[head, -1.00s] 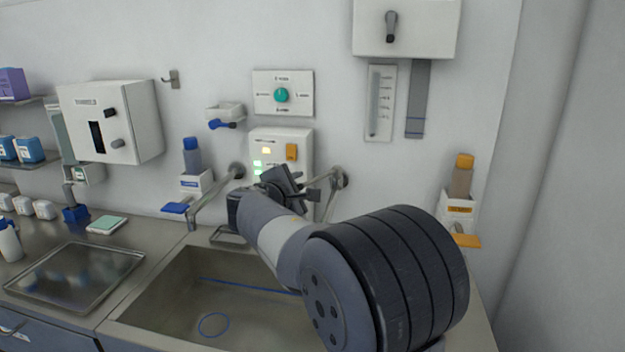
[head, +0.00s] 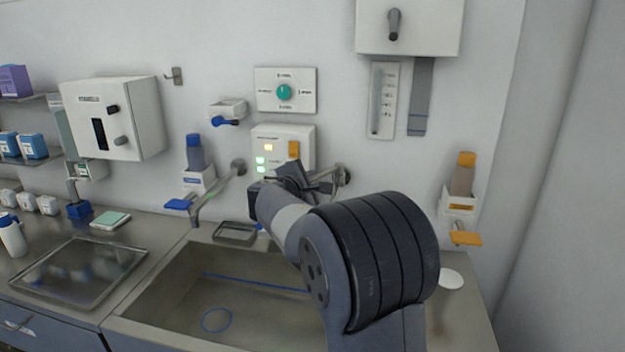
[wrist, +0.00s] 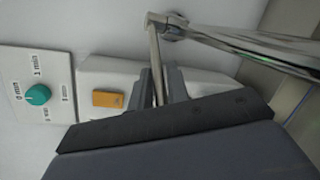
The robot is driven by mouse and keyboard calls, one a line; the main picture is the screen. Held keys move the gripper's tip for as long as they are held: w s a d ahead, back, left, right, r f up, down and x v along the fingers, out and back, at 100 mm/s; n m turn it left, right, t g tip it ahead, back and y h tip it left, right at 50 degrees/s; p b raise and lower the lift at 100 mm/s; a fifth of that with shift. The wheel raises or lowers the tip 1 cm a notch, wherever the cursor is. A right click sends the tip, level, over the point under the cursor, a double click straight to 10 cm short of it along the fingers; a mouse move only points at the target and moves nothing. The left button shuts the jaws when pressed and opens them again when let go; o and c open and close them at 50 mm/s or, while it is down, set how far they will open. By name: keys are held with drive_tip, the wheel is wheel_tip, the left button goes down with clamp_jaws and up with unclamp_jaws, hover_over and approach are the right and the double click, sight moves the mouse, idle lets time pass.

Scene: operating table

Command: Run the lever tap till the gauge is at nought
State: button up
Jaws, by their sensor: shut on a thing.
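A metal tap rod (wrist: 155,50) runs between the two grey fingers of my gripper (wrist: 160,88) in the wrist view. The gripper is shut on this lever. In the head view my gripper (head: 316,186) is at the right tap's wall mount (head: 344,175), partly hidden by my arm. A thick metal pipe (wrist: 240,40) leaves the same mount. A white dial plate with a teal knob (head: 284,92), marked in minutes, is on the wall; it also shows in the wrist view (wrist: 38,95). A tall scaled gauge (head: 382,100) hangs to its right; I cannot read its level.
A steel sink (head: 165,290) lies below. A white box with lit lamps and an orange switch (head: 294,149) sits just behind my gripper. A second spout (head: 215,192) is left of it. An orange-lever dispenser (head: 463,195) is at the right.

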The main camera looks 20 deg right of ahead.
drive_tip(key=shift+r, duration=0.25)
clamp_jaws()
